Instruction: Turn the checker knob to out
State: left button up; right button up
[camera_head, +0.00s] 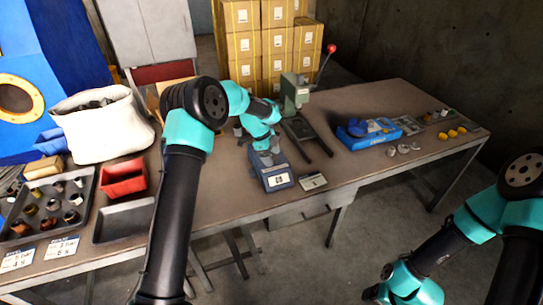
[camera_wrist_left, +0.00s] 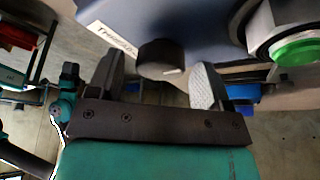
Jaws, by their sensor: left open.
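The checker (camera_head: 279,181) is a small blue-grey box with a white front label, standing near the front edge of the bench. In the left wrist view its blue-grey body (camera_wrist_left: 205,25) fills the top, with part of a printed label. Its dark round knob (camera_wrist_left: 160,57) has a pale pointer mark aimed to the right. My left gripper (camera_head: 266,152) is at the top of the checker. In the left wrist view the left gripper (camera_wrist_left: 158,85) is open, with one finger on each side of the knob; contact cannot be told. The knob is hidden in the head view.
A green-topped round part (camera_wrist_left: 296,49) sits beside the knob. A press with a red-ended lever (camera_head: 296,92) stands behind the checker. A small card (camera_head: 313,181) lies to its right. A blue tray (camera_head: 372,139) and yellow parts (camera_head: 452,133) lie farther right. My right arm is at lower right.

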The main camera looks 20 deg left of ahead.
pick_arm(q)
jog(key=shift+c, duration=0.4)
jog(key=c, duration=0.8)
